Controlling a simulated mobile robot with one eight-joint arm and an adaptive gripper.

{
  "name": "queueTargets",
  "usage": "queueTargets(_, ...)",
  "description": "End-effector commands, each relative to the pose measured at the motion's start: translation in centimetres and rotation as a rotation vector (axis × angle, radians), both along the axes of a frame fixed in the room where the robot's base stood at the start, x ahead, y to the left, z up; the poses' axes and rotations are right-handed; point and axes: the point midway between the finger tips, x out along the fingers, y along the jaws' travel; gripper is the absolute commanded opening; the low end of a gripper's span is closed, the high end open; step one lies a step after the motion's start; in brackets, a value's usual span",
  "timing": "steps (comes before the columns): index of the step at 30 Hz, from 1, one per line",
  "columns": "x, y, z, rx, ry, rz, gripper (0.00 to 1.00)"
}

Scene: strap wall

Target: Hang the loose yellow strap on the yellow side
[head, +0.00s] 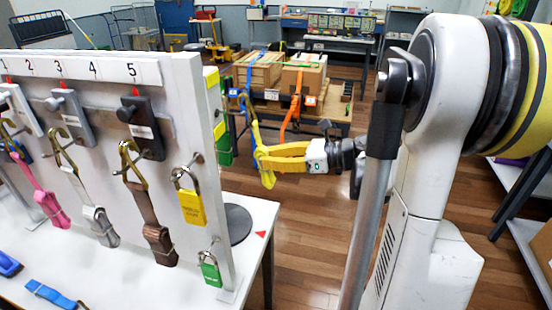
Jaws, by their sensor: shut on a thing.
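The gripper is shut on the strap's yellow part, just right of the white board's end, and the hook points up. The strap hangs clear in the air, apart from the board. The upright white board (213,165) has a yellow patch (211,77) on its right end. Its far face is hidden from this view. A green strap or bundle (224,146) shows just beyond that end.
Pink (45,200), grey (100,224) and brown (157,240) straps hang on the near face under numbered pegs. A yellow padlock (193,206) and a green padlock (210,270) hang near its end. A blue strap (50,296) lies on the table. A loaded cart (290,85) stands behind.

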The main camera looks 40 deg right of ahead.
Motion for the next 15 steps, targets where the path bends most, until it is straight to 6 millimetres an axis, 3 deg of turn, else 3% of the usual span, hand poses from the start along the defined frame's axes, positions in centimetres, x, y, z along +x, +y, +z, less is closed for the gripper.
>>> queueTargets(15,2.6,2.1,-0.7,0.000,0.000,0.002,0.00)
